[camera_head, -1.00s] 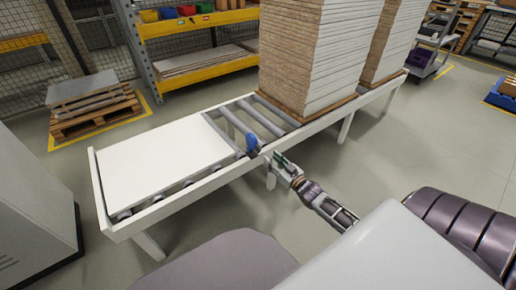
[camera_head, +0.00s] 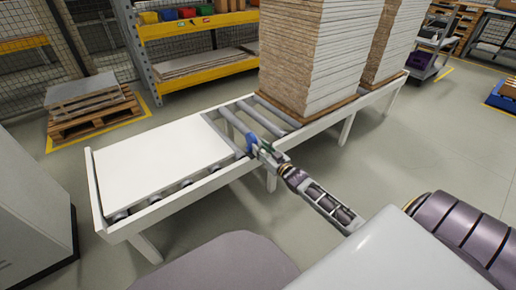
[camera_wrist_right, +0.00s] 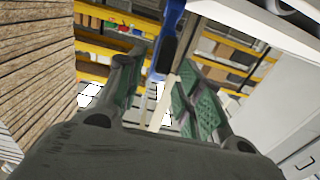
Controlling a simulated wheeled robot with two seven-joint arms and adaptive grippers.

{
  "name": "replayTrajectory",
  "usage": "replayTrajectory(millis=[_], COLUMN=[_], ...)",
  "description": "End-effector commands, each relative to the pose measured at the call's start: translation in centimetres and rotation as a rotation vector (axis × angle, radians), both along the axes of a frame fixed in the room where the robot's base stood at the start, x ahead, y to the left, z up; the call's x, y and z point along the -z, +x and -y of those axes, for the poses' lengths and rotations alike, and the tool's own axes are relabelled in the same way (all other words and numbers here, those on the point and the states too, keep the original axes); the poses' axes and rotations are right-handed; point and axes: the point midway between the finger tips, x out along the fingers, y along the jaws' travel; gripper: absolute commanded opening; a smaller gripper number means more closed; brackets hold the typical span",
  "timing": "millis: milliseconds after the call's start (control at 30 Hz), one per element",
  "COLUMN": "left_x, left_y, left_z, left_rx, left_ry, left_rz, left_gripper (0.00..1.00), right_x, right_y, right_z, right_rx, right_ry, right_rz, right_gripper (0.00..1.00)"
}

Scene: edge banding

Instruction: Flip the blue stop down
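The blue stop (camera_head: 250,141) stands upright at the near rail of the roller conveyor (camera_head: 180,200), beside the end of a white panel (camera_head: 155,163). My right gripper (camera_head: 262,149) is at the near rail, right by the stop. In the right wrist view, its two green-padded fingers (camera_wrist_right: 160,95) are apart. The blue stop (camera_wrist_right: 168,40) shows ahead, between and beyond the fingertips. I cannot tell whether a finger touches it. Part of the stop's lower end is hidden by the gripper in the head view. My left gripper is not in view.
Tall board stacks (camera_head: 315,60) stand on the conveyor to the right of the stop. Bare rollers (camera_head: 262,118) lie between the stack and the white panel. A grey cabinet (camera_head: 30,215) is at the left. A yellow shelf (camera_head: 200,25) is behind.

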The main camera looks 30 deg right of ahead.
Motion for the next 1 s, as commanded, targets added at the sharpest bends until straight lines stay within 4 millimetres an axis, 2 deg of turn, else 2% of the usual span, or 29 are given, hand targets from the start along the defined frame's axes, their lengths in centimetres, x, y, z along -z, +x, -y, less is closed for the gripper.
replayTrajectory(millis=[100,300,767,800,1000], left_x=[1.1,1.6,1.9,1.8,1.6], left_y=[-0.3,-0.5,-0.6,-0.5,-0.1], left_z=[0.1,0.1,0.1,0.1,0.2], left_rx=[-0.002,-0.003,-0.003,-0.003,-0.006], left_ry=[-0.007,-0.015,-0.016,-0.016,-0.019], left_rz=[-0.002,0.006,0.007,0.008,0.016], left_gripper=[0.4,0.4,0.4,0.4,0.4], right_x=[0.1,0.1,0.0,0.0,0.0], right_y=[1.0,2.1,2.6,2.6,2.6], right_z=[-0.1,-0.2,-0.2,-0.2,-0.2], right_rx=[-0.001,0.0,-0.001,-0.001,-0.001], right_ry=[0.0,0.0,0.0,0.0,0.0], right_rz=[0.001,0.001,0.0,0.0,0.0], right_gripper=[0.36,0.36,0.36,0.34,0.09])
